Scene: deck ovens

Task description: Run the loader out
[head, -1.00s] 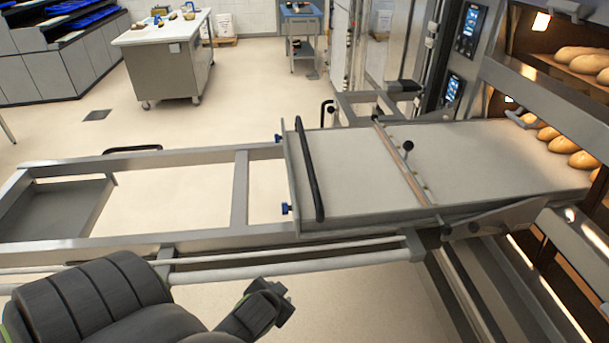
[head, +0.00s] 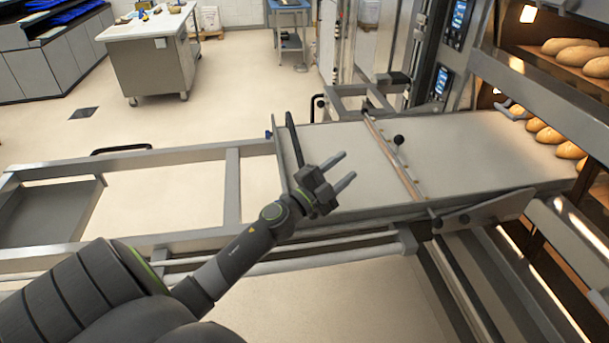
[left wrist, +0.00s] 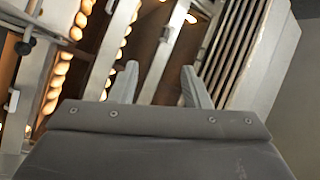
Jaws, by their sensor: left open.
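The loader (head: 470,150) is a flat pale belt board on a metal frame. Its far right end reaches to the mouth of a lit oven deck holding loaves. A black handle bar (head: 294,142) runs across its left end, and my left gripper partly hides it. A black knob (head: 398,140) stands near the wooden cross strip. My left gripper (head: 345,171) is open and empty, above the board's left part, just right of the handle bar. Its two fingers (left wrist: 160,85) also show in the left wrist view, pointing toward the ovens. My right gripper is not in view.
The frame's rails (head: 230,190) extend left from the board with open gaps between them. Bread loaves (head: 575,47) lie in the oven decks at right. A white-topped work table (head: 150,25) stands at the back left.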

